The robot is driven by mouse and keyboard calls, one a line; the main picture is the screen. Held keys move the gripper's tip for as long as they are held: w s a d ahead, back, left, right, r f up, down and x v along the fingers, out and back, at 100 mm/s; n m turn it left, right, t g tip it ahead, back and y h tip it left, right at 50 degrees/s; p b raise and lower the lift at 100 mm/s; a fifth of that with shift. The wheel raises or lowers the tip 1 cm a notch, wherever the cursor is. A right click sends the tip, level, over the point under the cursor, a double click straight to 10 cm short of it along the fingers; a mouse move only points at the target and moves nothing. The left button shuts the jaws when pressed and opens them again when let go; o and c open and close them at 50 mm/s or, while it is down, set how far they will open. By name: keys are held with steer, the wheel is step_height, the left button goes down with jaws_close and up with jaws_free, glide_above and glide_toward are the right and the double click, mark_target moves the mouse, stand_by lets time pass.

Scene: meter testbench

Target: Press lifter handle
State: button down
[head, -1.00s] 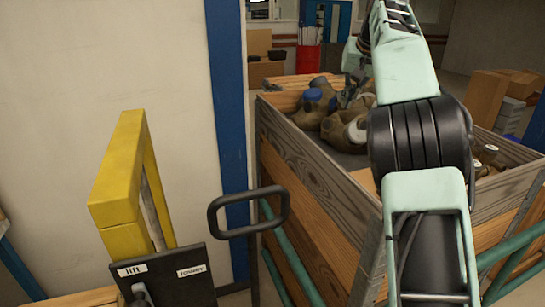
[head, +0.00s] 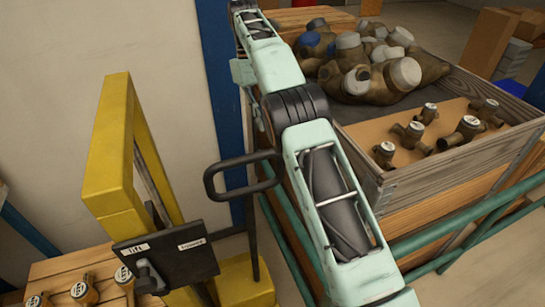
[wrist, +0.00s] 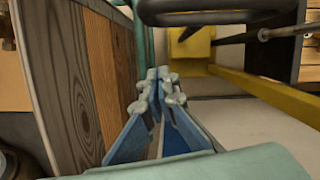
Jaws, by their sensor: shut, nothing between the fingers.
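The yellow lifter (head: 108,155) stands at the left in the head view. It carries a dark panel (head: 190,262) with a "lift" label and a second label too small to read. A small grey lever (head: 149,277) sticks out at the panel's left, below the "lift" label. A black loop handle (head: 212,183) rises beside the panel; its rim also shows at the top of the wrist view (wrist: 180,20). My gripper (wrist: 158,74) is shut and empty in the wrist view, below the loop handle and apart from it.
A wooden crate (head: 460,172) with brass meters and large fittings stands at the right. Green rails (head: 440,238) run along it, close to my arm. More meters (head: 82,292) sit on a wooden surface at lower left. A blue post (head: 222,80) stands behind the lifter.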

steer(key=shift+f, duration=0.1)
steer(key=s+d+f+b, duration=0.3)
steer(key=s+d+f, duration=0.1)
steer(key=f, duration=0.5)
steer(key=shift+s+f, duration=0.25)
steer(key=shift+s, duration=0.3)
stand_by(0.7)
